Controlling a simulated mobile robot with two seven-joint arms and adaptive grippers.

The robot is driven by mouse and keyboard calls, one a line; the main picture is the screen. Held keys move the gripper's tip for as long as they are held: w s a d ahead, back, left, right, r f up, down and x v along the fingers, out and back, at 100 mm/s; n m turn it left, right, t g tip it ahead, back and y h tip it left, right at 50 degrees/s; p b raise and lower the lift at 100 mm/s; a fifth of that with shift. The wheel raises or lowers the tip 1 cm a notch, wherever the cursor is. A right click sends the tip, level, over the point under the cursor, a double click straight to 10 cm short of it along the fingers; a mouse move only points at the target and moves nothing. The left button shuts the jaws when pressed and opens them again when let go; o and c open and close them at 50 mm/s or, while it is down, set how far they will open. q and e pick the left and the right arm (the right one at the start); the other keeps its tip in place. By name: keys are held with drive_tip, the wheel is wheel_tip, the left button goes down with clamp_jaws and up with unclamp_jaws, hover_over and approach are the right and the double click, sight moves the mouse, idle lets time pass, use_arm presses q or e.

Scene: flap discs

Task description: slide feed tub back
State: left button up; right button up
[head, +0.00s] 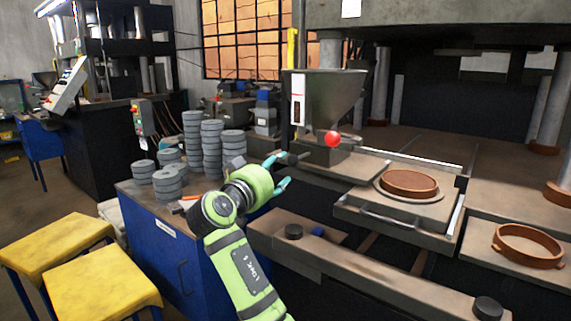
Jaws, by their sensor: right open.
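The feed tub looks to be the grey funnel-shaped hopper (333,98) at upper centre, standing on the press bed. A red ball knob (333,139) shows in front of its lower part. My right gripper (277,172), on the green arm from below, is open with its teal fingertips spread. It appears empty, left of and below the hopper's base. I see a gap in the picture between the fingertips and the red knob. My left gripper is not in view.
A sliding plate with a handle (394,217) carries a brown ring mould (409,183). Another brown ring (527,246) lies at right. Stacks of grey discs (212,150) stand on the blue cabinet (160,255). Yellow stools (100,285) are at lower left.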

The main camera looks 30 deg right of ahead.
drive_tip(key=v, duration=0.4)
idle(0.4)
